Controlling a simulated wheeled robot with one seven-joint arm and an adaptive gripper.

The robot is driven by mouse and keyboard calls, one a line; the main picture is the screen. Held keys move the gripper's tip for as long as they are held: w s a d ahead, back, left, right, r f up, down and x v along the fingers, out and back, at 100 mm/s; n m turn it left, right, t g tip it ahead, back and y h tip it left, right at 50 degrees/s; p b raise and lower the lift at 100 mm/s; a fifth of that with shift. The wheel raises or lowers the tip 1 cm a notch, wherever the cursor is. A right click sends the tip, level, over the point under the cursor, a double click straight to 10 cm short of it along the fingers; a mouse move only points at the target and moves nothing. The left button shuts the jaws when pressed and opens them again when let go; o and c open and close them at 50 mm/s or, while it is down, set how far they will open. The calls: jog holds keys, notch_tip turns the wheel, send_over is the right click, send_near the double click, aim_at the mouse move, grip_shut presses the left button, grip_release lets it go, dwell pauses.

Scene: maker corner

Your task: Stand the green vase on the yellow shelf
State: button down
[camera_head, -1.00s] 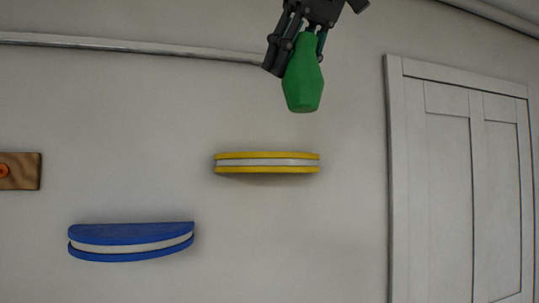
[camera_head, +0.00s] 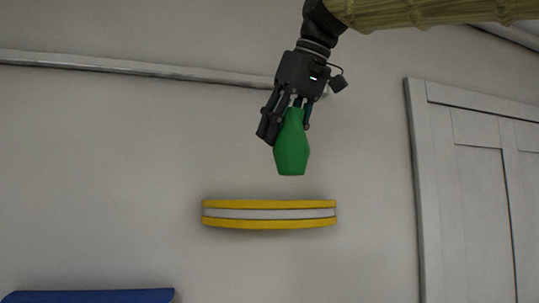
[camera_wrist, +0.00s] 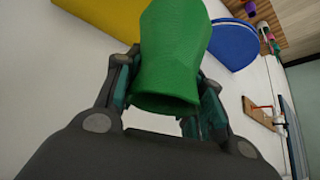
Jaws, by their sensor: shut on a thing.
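The green vase (camera_head: 291,148) hangs upright from my gripper (camera_head: 289,116), which is shut on its narrow neck. The vase's base is above the yellow shelf (camera_head: 268,223), with a gap of wall showing between them in the head view. The shelf is a half-round board with a white middle band on the wall, and its top looks empty. In the wrist view the vase (camera_wrist: 172,55) fills the middle between the fingers (camera_wrist: 165,95), and the yellow shelf (camera_wrist: 98,22) shows at the upper left. How far the vase is from the wall is hard to tell.
A blue shelf (camera_head: 90,297) is at the lower left, cut off by the frame edge; it also shows in the wrist view (camera_wrist: 233,45). A panelled white door (camera_head: 470,190) is at the right. A rail (camera_head: 130,69) runs along the wall above.

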jog(key=w+a+p, duration=0.2)
jog(key=w+p, duration=0.2)
jog(key=w, duration=0.4)
jog(key=shift+f, duration=0.2)
jog(key=shift+w+f+p, duration=0.2)
jog(key=shift+f+p, duration=0.2)
jog(key=shift+f, duration=0.25)
jog(key=shift+w+f+p, duration=0.2)
jog(key=shift+f+p, duration=0.2)
jog(key=shift+f, duration=0.2)
jog(key=shift+s+f, duration=0.25)
jog(key=shift+f, duration=0.35)
jog(key=shift+w, duration=0.1)
